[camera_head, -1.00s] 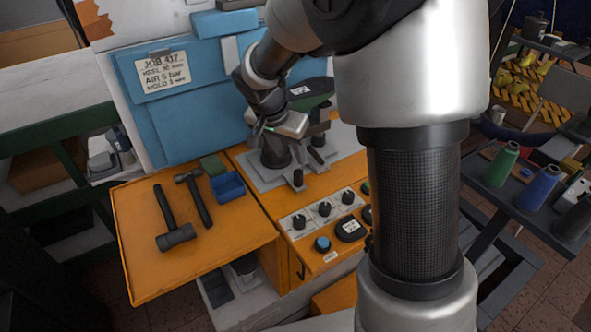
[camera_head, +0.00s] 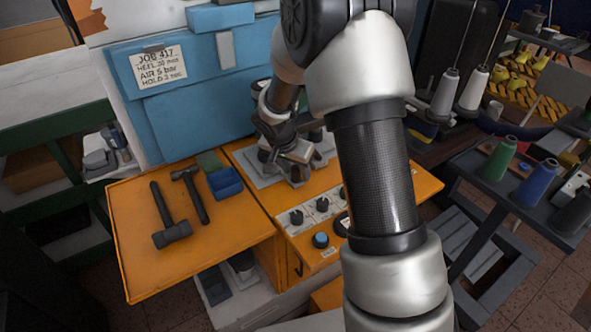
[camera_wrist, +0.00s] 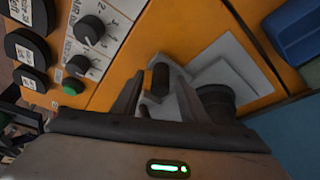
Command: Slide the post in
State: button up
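The post (camera_wrist: 160,76) is a short dark upright cylinder at the front of a light grey stepped base plate (camera_head: 258,179). In the wrist view the plate (camera_wrist: 232,62) spreads behind it, with a light grey bracket-like part close around the post. My gripper (camera_head: 298,176) is low over the front of the plate. In the wrist view my gripper (camera_wrist: 157,84) has its two fingers apart, one on each side of the post, with gaps showing; I cannot tell whether either finger touches it. A dark round part (camera_wrist: 216,98) stands on the plate, partly hidden by my gripper. The arm hides much of the plate in the head view.
A knob panel (camera_head: 317,209) lies in front of the plate. A blue board (camera_head: 200,110) stands behind. Thread cones (camera_head: 500,160) stand at right.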

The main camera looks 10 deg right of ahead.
grip_shut()
jog(key=w+d, duration=0.2)
jog(key=d, duration=0.4)
jog(key=w+d, duration=0.1)
jog(key=d, duration=0.4)
jog(key=w+d, duration=0.2)
jog(key=d, duration=0.4)
jog(key=shift+w+d+r+p, duration=0.1)
jog(key=shift+w+d+p, duration=0.2)
jog(key=shift+p, duration=0.1)
jog(key=shift+c, duration=0.2)
grip_release()
jog(key=shift+d, duration=0.1)
jog(key=shift+o, duration=0.2)
